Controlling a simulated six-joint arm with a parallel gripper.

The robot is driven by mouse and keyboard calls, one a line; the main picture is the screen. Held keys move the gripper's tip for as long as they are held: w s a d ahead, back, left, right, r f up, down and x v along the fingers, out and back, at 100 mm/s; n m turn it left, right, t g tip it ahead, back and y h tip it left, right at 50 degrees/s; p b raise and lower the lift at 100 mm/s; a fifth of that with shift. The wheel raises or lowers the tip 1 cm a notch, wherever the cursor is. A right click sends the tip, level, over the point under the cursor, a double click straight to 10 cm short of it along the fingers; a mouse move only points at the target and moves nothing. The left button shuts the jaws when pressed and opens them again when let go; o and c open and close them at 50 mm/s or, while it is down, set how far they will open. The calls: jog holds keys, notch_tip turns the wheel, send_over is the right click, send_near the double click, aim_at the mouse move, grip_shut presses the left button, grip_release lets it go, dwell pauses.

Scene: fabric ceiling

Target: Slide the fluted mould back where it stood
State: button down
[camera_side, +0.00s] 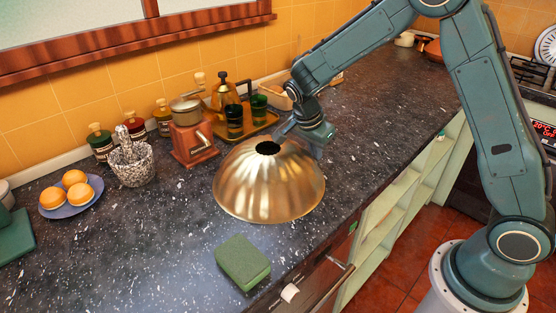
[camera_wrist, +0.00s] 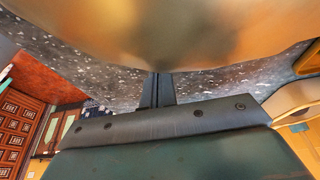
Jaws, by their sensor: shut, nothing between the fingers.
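The fluted mould (camera_side: 268,185) is a gold-coloured metal dome with a dark hole at its top. It rests wide side down on the dark speckled counter. My gripper (camera_wrist: 158,78) is shut and empty, its fingers together close to the mould's wall. In the wrist view the mould (camera_wrist: 170,30) fills the top, blurred by closeness.
A green sponge (camera_side: 242,262) lies in front of the mould near the counter edge. A coffee grinder (camera_side: 194,140), a tray with dark cups (camera_side: 235,122), a mortar (camera_side: 131,164) and a plate of oranges (camera_side: 88,198) stand behind and left. Counter (camera_side: 385,125) to the right is clear.

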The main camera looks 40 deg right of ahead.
jog(key=d, duration=0.3)
jog(key=shift+d, duration=0.2)
jog(key=shift+r, duration=0.35)
jog(key=v, duration=0.9)
jog(key=shift+a+r, duration=0.1)
jog(key=shift+r, duration=0.05)
jog(key=w+a+n, duration=0.1)
jog(key=w+n, duration=0.1)
jog(key=w+a+n+t, duration=0.1)
jog(key=w+n, duration=0.1)
jog(key=w, duration=0.1)
jog(key=w+a+n+y, duration=0.1)
jog(key=w+n, duration=0.1)
jog(key=w, duration=0.1)
jog(key=shift+f+n+t, duration=0.25)
jog(key=shift+n+t, duration=0.05)
jog(key=shift+t, duration=0.1)
jog(key=w+a+n+t+y, duration=0.2)
jog(key=w+a+n, duration=0.2)
jog(key=w+n, duration=0.5)
jog(key=shift+w+a, duration=0.2)
jog(key=shift+a, duration=0.1)
